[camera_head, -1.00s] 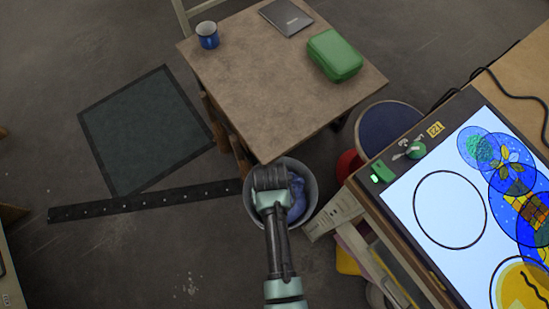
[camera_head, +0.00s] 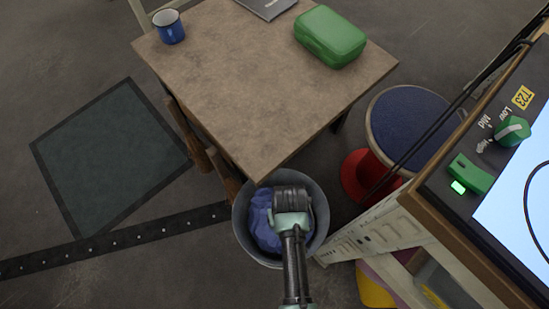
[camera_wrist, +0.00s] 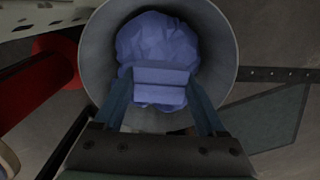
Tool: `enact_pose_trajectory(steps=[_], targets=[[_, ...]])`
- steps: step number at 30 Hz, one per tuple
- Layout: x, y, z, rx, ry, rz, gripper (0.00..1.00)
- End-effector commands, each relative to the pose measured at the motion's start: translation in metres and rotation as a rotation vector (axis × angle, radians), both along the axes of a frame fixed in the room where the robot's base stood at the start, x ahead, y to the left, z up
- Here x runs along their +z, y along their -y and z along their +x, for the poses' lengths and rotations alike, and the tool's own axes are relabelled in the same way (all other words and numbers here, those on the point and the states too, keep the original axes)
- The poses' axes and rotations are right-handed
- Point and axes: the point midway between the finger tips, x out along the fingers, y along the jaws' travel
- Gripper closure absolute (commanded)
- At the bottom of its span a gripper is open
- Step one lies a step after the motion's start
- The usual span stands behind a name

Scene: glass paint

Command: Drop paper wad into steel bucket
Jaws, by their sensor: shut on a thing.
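The steel bucket (camera_head: 323,213) is a grey, round, open bucket on the floor, beside the near corner of the wooden table. The paper wad (camera_head: 262,215) is blue and crumpled and shows within the outline of the bucket's mouth. My gripper (camera_head: 291,200) is over the bucket, pointing down. In the wrist view, my gripper (camera_wrist: 160,85) is shut on the paper wad (camera_wrist: 157,42), with the bucket's rim (camera_wrist: 228,60) around it. I cannot tell exactly how high the wad is relative to the rim.
The wooden table (camera_head: 240,85) carries a blue mug (camera_head: 169,27), a green case (camera_head: 330,36) and a dark flat item. A blue-topped stool (camera_head: 410,125) with a red base and the light table (camera_head: 500,220) stand to the right.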

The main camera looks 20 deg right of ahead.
Motion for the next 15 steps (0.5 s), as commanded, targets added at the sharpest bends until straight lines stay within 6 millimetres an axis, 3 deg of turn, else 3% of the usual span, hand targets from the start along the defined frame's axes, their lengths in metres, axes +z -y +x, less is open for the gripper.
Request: enact_pose_trajectory(steps=[15], targets=[[-0.050, 0.000, 0.000, -0.001, 0.000, 0.000, 0.87]])
